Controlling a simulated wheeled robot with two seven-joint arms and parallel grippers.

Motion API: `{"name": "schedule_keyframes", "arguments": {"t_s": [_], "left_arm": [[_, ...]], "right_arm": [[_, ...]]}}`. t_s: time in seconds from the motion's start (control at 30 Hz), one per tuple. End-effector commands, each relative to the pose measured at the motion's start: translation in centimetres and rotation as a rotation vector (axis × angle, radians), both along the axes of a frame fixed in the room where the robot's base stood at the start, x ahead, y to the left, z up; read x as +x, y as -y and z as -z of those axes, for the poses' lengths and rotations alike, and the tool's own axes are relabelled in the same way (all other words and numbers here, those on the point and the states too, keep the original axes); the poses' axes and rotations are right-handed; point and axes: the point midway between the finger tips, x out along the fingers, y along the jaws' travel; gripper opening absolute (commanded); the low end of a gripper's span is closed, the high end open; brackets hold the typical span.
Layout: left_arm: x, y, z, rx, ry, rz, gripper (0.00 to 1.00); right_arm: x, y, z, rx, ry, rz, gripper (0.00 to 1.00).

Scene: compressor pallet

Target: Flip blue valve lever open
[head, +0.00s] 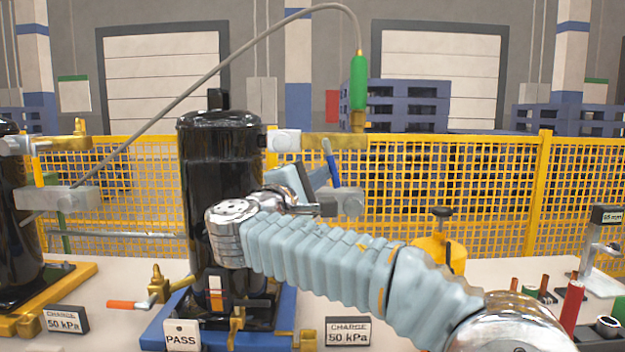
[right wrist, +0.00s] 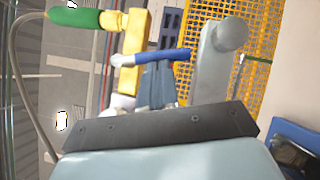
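The blue valve lever (head: 332,165) hangs steeply down, slightly tilted, from the brass valve (head: 335,142) at the upper right of the middle black compressor (head: 221,200). In the right wrist view the blue lever (right wrist: 165,57) lies across the tips of my right gripper (right wrist: 158,72), its pale end at the brass body (right wrist: 132,50). The right gripper's fingers look close together, with the lever at or against their tips rather than clearly between them. In the head view the right gripper (head: 324,176) is beside the lever, partly hidden by my wrist. My left gripper is not in view.
A green hose connector (head: 358,81) stands on the brass valve, its grey hose running left. A grey block (head: 350,202) is just below the lever. An orange-handled valve (head: 127,304) is low at left. A yellow mesh fence (head: 450,180) stands behind.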

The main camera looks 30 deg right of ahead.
Motion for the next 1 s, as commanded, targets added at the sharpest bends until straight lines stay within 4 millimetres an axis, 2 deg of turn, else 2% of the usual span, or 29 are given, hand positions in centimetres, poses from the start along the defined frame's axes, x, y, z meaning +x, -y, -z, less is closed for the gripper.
{"name": "schedule_keyframes", "arguments": {"t_s": [0.37,1.0], "left_arm": [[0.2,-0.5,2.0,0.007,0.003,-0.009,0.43],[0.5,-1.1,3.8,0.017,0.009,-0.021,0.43]], "right_arm": [[-1.2,2.0,0.5,-0.303,-0.185,0.004,0.0],[-2.8,4.7,-1.0,-0.291,-0.18,0.004,0.0]]}}
